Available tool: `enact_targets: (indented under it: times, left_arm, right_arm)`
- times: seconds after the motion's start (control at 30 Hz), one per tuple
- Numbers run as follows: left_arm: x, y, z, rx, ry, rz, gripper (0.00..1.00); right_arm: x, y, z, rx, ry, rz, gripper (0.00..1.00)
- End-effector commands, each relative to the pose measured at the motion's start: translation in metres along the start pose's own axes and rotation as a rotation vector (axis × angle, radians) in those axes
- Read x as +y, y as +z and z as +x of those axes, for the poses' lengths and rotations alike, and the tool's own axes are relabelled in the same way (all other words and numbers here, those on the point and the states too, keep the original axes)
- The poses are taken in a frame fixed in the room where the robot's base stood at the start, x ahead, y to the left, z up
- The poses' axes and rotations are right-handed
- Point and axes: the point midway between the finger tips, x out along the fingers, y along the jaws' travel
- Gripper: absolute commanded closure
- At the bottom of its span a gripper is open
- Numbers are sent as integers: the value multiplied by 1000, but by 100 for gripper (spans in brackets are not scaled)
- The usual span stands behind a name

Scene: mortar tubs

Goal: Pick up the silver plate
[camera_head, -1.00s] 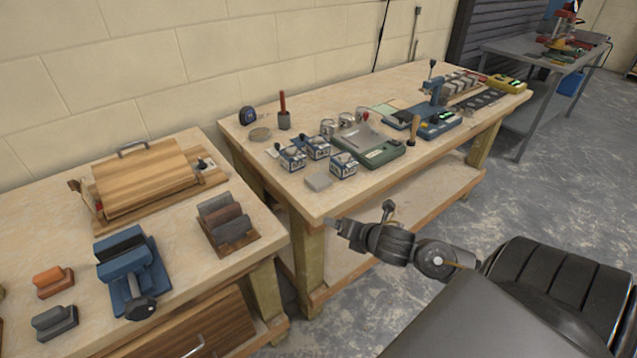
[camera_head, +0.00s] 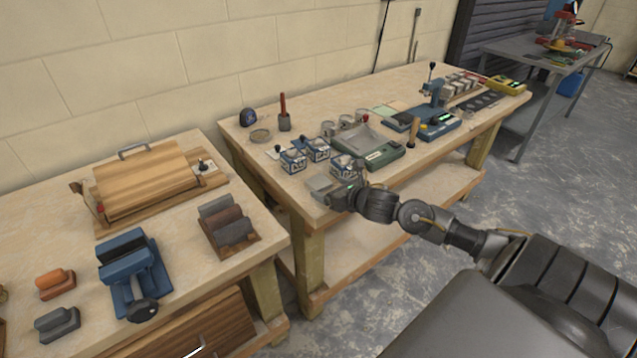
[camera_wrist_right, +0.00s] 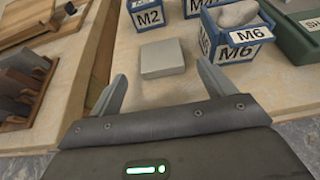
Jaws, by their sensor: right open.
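The silver plate (camera_head: 319,183) is a small flat square piece lying near the front edge of the right-hand bench, in front of the blue labelled boxes. It also shows in the right wrist view (camera_wrist_right: 162,58), ahead of my fingers. My right gripper (camera_head: 327,195) is open and empty, over the bench's front edge close to the plate. In the right wrist view my right gripper (camera_wrist_right: 161,82) has one finger on each side of the gap, with the plate just beyond that gap, apart from both fingers. My left gripper is not in view.
Blue boxes marked M2 (camera_wrist_right: 149,16) and M6 (camera_wrist_right: 236,47) stand just behind the plate.

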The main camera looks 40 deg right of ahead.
Motion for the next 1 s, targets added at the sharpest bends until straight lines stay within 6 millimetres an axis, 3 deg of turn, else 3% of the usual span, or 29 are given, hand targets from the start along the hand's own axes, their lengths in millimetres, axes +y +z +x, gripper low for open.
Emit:
enact_targets:
  times: [0.23,0.53,0.83,1.0]
  left_arm:
    - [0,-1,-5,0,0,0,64]
    - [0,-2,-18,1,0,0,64]
    - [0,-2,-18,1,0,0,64]
    - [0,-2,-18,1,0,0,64]
  right_arm:
    - [-1,3,9,1,-2,2,18]
    - [-2,7,49,1,-1,3,18]
    - [-2,6,54,1,1,-1,18]
    - [-2,6,54,1,0,0,40]
